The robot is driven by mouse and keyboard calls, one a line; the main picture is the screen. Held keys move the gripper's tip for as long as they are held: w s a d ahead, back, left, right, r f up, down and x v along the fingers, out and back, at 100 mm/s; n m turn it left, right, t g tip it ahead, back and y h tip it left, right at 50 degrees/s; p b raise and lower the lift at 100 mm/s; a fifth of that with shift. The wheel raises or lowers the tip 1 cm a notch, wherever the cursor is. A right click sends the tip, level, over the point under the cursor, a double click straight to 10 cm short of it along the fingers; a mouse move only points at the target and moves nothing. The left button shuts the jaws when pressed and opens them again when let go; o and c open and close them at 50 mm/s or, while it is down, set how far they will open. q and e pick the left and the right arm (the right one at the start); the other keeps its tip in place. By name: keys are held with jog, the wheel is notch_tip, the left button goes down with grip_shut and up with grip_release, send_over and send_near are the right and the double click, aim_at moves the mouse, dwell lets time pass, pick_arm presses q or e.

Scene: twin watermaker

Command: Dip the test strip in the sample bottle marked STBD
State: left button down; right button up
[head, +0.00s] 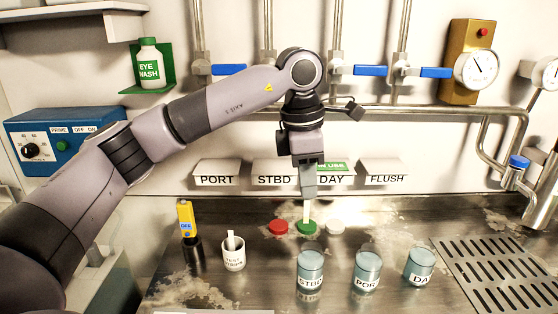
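My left gripper (308,192) points down at the picture's middle and is shut on a thin white test strip (306,211). The strip hangs upright, its lower end in line with the green disc; whether they touch I cannot tell. The sample bottle marked STBD (310,271) stands upright on the steel counter, nearer to me than the gripper and the strip. The bottle marked PORT (367,271) and the bottle marked DAY (420,266) stand to its right. A white strip cup (233,257) stands to the left with a strip poking out. My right gripper is not in view.
A red disc (278,227), a green disc (307,228) and a white disc (336,228) lie behind the bottles. A yellow meter (186,218) stands in a black holder at left. A slotted drain (495,265) is at right. Labelled wall plates and blue-handled valves line the back.

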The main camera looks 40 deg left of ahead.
pick_arm(q)
notch_tip(320, 180, down, 12)
jog(key=d+b, duration=0.1)
jog(key=b, duration=0.7)
jog(key=shift+d+f+b, duration=0.2)
jog(key=shift+d+b, duration=0.1)
jog(key=shift+d, duration=0.05)
dwell(0.5)
jog(key=shift+s+f, duration=0.15)
jog(key=shift+f, duration=0.05)
dwell(1.8)
dwell(0.3)
notch_tip(320, 180, up, 11)
jog(key=p, duration=0.8)
dwell(0.5)
